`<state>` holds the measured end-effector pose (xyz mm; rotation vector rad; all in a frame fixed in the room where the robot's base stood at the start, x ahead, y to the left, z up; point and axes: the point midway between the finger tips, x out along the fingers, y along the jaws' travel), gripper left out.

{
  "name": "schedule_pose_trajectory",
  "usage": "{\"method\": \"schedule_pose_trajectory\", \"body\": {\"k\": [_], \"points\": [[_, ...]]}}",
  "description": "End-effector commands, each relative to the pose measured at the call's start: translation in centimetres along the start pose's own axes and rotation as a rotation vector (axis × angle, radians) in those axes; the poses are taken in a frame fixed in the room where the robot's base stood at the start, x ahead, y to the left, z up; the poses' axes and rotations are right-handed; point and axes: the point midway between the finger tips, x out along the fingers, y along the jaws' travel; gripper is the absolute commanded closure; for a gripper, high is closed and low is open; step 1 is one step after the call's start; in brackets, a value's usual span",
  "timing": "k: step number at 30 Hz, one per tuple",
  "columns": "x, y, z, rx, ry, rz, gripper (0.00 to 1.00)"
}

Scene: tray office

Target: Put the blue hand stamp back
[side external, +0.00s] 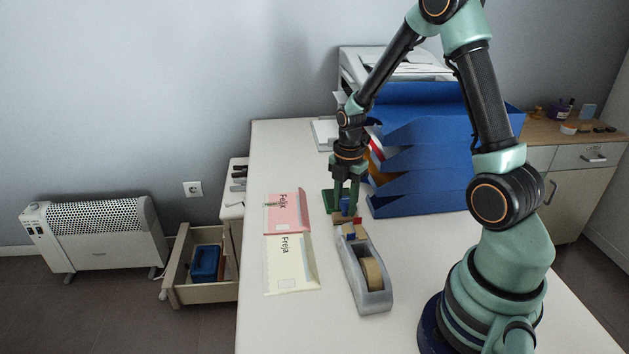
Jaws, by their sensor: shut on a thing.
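My gripper (346,207) points down over the desk and is shut on the blue hand stamp (346,203), of which only a small blue part shows between the fingers. Just below the fingertips is a small brown wooden piece (344,219), perhaps a stamp rack, with small red and blue bits at its front. I cannot tell whether the stamp touches it or is held just above it. A green pad (327,201) lies on the desk to the left of the fingers, partly hidden by them.
A grey tape dispenser (371,293) stands just in front of the gripper. A pink folder (286,213) and a cream folder (290,264) lie to the left. Stacked blue trays (425,185) rise close on the right, with a printer behind. The desk's front left is clear.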

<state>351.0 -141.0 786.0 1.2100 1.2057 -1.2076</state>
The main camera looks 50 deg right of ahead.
Motion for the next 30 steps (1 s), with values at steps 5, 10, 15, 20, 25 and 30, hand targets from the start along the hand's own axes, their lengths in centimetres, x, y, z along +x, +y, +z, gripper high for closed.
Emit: {"method": "schedule_pose_trajectory", "body": {"k": [5, 10, 15, 20, 25, 30], "points": [[0.5, 0.0, 0.0, 0.0, 0.0, 0.001, 1.0], [0.5, 0.0, 0.0, 0.0, 0.0, 0.001, 1.0], [0.7, 0.0, 0.0, 0.0, -0.001, 0.002, 0.45], [0.7, 0.0, 0.0, 0.0, 0.0, 0.001, 0.34], [0.7, 0.0, 0.0, 0.0, 0.0, 0.001, 0.34], [-0.3, 0.1, 0.1, 0.0, -0.002, 0.005, 0.34]]}}
